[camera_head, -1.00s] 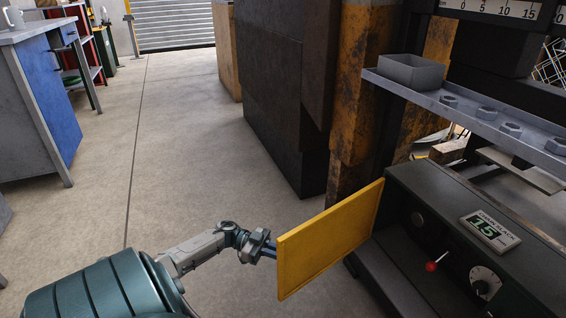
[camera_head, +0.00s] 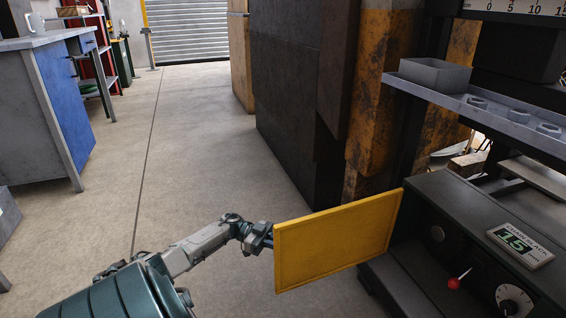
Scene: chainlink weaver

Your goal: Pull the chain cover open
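The yellow chain cover (camera_head: 335,243) is a flat rimmed panel. It stands swung out from the dark control box on the right, its right edge by the box's corner and its left edge out over the floor. My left gripper (camera_head: 265,239) is at the left edge of the cover and seems to touch it. The fingertips are partly hidden at that edge, so I cannot tell whether they are closed on it. My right gripper is not in view.
The control box (camera_head: 445,222) has a red-knobbed lever (camera_head: 454,283), a dial (camera_head: 513,300) and a digital display (camera_head: 519,245). Above it a grey shelf (camera_head: 500,118) holds an open tray and several nuts. A blue workbench (camera_head: 62,95) stands at left. The concrete floor between is clear.

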